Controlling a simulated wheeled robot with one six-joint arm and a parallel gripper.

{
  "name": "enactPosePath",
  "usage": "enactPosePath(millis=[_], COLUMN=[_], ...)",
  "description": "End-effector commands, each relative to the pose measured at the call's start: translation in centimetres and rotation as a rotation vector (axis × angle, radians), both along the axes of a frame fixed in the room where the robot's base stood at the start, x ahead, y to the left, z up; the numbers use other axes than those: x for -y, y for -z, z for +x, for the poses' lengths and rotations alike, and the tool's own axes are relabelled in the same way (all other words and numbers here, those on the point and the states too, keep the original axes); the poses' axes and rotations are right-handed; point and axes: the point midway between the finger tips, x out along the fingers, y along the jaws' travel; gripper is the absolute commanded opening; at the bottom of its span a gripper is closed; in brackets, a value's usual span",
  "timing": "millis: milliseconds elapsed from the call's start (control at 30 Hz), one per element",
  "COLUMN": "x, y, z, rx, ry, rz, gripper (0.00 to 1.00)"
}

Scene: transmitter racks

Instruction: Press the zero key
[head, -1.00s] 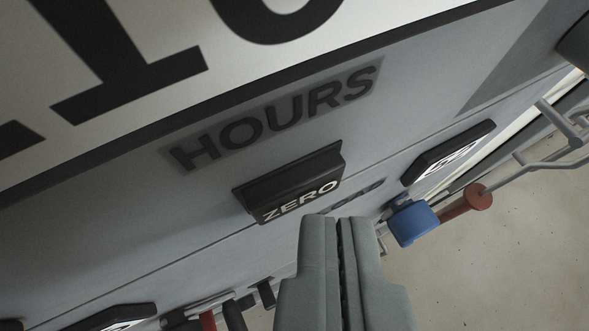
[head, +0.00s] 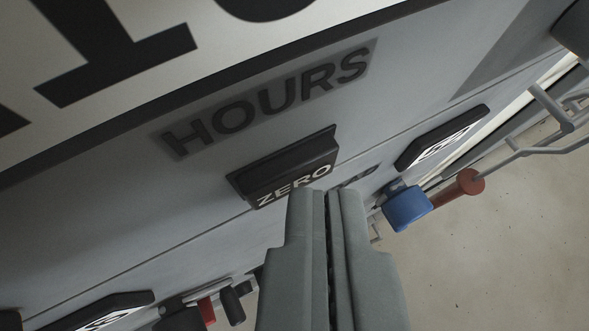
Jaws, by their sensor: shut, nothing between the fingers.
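The zero key (head: 288,172) is a black block with ZERO in white letters on its lower face. It stands out from the grey panel (head: 95,225), below the HOURS label (head: 268,98). My gripper (head: 326,192) is shut and empty, with grey fingers side by side. Its tips reach up to the lower right edge of the key and overlap the end of the lettering in the picture. I cannot tell whether they touch the key.
A large white counter face with black digits (head: 120,50) fills the top left. At right are a black-framed dial (head: 442,138), a blue knob (head: 407,208), a red handle (head: 458,188) and grey rails (head: 560,130). More fittings (head: 205,309) are at bottom left.

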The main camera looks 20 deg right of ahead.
Motion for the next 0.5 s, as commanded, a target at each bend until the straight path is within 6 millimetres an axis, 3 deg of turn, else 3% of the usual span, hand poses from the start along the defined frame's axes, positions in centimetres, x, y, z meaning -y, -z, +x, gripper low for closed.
enactPosePath(millis=[500], x=[-0.01], y=[0.53], z=[0.8], rx=[-0.008], ry=[0.0], rz=[-0.001], gripper=[0.0])
